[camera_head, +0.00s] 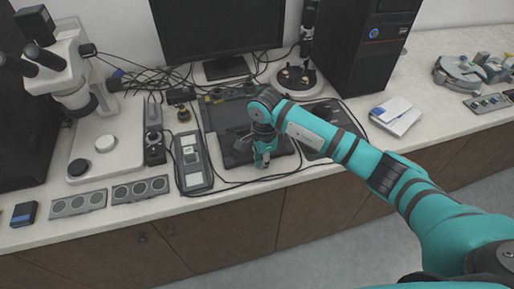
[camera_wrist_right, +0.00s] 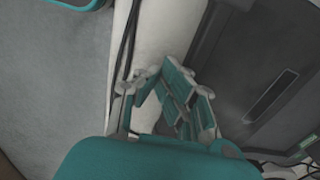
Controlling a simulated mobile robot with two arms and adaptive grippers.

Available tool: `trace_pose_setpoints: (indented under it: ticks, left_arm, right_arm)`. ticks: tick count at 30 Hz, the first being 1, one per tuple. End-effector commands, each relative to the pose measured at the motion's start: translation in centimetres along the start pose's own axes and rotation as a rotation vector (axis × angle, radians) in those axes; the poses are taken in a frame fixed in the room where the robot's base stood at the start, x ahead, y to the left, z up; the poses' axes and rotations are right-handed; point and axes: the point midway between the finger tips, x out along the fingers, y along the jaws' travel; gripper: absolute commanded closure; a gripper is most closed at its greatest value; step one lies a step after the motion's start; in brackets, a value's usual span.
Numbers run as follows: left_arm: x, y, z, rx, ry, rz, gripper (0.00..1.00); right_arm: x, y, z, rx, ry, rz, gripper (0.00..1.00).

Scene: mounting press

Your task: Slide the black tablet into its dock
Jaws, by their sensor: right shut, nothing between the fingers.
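My right gripper (camera_head: 263,163) is shut and empty at the front of a dark flat slab (camera_head: 237,155), which looks like the black tablet. My gripper and arm cover part of the slab. A dark low unit (camera_head: 218,115) lies just behind it, perhaps the dock; I cannot tell where one ends and the other begins. In the right wrist view, my gripper fingers (camera_wrist_right: 174,88) are beside the edge of a dark flat panel with a long slot (camera_wrist_right: 268,97); I cannot tell whether they touch it. My left gripper is not in view.
Black cables (camera_head: 235,184) run along the counter's front edge. A grey control box (camera_head: 191,165) stands to the left, with a microscope (camera_head: 105,140) beyond. A monitor (camera_head: 220,30) and a computer tower (camera_head: 365,55) stand behind. The counter right of the white booklet (camera_head: 396,115) is partly clear.

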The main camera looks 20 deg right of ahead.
Motion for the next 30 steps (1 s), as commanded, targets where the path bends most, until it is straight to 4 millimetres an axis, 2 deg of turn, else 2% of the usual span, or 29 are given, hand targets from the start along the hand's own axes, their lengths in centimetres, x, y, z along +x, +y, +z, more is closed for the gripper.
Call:
trace_pose_setpoints:
  ticks: [12, 17, 30]
  left_arm:
    - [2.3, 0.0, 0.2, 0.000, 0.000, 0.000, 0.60]
    - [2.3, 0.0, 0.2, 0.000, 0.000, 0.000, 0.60]
    - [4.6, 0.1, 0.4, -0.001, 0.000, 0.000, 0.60]
  right_arm:
    - [0.3, -2.1, 0.1, 0.001, 0.001, 0.000, 1.00]
    - [0.2, -2.3, 0.1, 0.001, 0.002, 0.000, 1.00]
    - [0.3, -4.5, 0.4, 0.001, 0.001, -0.002, 1.00]
